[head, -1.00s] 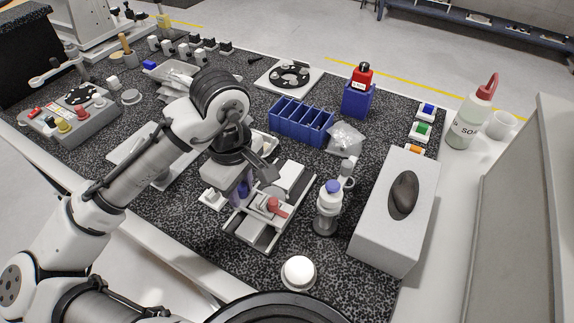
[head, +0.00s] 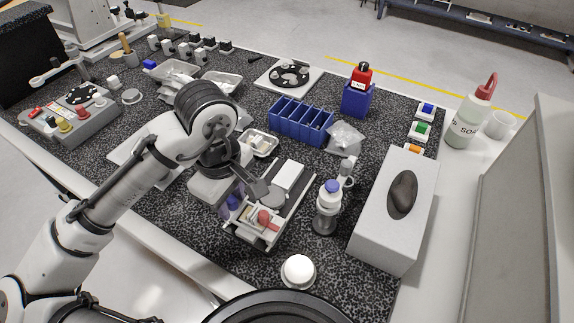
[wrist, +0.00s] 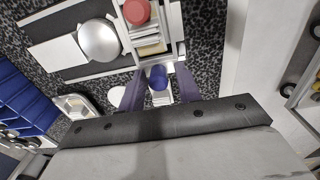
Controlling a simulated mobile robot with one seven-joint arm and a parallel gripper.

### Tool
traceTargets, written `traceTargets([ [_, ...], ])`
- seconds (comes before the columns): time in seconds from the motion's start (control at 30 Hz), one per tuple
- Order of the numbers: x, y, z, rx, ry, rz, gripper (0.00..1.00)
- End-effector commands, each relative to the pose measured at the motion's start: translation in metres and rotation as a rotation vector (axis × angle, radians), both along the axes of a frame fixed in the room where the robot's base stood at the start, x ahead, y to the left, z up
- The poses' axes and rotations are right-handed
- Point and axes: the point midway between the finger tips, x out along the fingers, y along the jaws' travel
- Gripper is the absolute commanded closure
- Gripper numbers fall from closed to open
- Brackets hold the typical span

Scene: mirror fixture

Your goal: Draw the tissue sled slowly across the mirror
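The fixture is a light frame with rails (head: 293,205). A round silver mirror (wrist: 100,40) sits in it, and it also shows as a grey disc in the head view (head: 273,197). The tissue sled (wrist: 147,36), with layered beige and white parts and a red knob (wrist: 137,12), is beside the mirror; the knob also shows in the head view (head: 267,218). My gripper (wrist: 160,72) has its purple fingers on either side of the sled's near end, with a blue knob (wrist: 158,78) between them. It appears shut on the sled; the finger contact is not clear.
A spray-type bottle with a blue cap (head: 328,205) stands close right of the fixture. A grey box with a dark oval (head: 385,230) is beyond it. A blue divided bin (head: 300,122) is behind. A white dome (head: 298,271) is in front.

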Motion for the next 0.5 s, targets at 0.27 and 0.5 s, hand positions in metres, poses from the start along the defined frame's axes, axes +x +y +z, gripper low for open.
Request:
traceTargets([
  [0.27, -0.004, -0.005, 0.002, -0.007, 0.023, -0.012, 0.64],
  [0.5, -0.003, -0.003, 0.023, -0.004, 0.021, -0.009, 0.64],
])
